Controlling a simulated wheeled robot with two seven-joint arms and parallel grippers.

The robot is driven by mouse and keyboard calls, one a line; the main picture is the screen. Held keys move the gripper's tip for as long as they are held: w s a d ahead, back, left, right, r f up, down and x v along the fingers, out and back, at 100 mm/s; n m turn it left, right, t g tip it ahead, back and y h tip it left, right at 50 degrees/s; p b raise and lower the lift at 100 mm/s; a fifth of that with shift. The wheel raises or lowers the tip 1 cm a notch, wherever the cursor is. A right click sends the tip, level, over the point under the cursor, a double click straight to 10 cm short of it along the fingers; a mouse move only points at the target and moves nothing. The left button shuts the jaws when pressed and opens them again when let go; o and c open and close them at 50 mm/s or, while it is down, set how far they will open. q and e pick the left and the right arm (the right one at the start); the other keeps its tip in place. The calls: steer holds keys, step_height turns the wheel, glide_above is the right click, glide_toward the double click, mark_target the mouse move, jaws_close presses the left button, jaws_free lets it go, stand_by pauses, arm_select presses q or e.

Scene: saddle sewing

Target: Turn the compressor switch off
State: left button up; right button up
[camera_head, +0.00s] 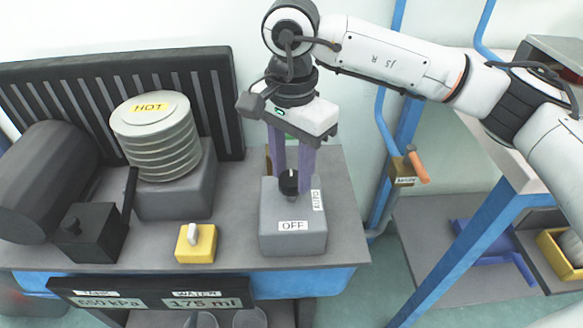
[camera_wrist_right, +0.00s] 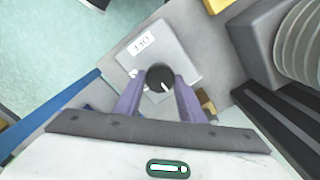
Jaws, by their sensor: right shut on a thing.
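The compressor switch is a grey box (camera_head: 293,241) with a black round knob (camera_head: 289,183) on top. An "OFF" label is on its near edge and an "AUTO" label on its right edge. My right gripper (camera_head: 291,178) comes down from above with its purple fingers shut on the knob. In the right wrist view the knob (camera_wrist_right: 160,78) sits between the fingertips, and a white pointer mark on it shows. The grey box (camera_wrist_right: 181,57) lies below it with the "OFF" label readable upside down. My left gripper is not in view.
On the same bench stand a ribbed cylinder (camera_head: 156,142) labelled "HOT", a yellow box with a white toggle (camera_head: 196,242), a black box (camera_head: 90,232) with a lever and a dark tank (camera_head: 45,180). A display panel (camera_head: 150,294) hangs at the front. A blue-legged rack stands right.

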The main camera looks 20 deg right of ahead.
mark_target(291, 178)
steer(key=o, duration=1)
steer(key=shift+o, duration=0.2)
steer(key=shift+r, duration=0.2)
arm_select(q)
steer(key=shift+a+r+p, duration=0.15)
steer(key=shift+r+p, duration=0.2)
steer(key=shift+p, duration=0.6)
arm_select(e)
step_height(291, 178, up, 10)
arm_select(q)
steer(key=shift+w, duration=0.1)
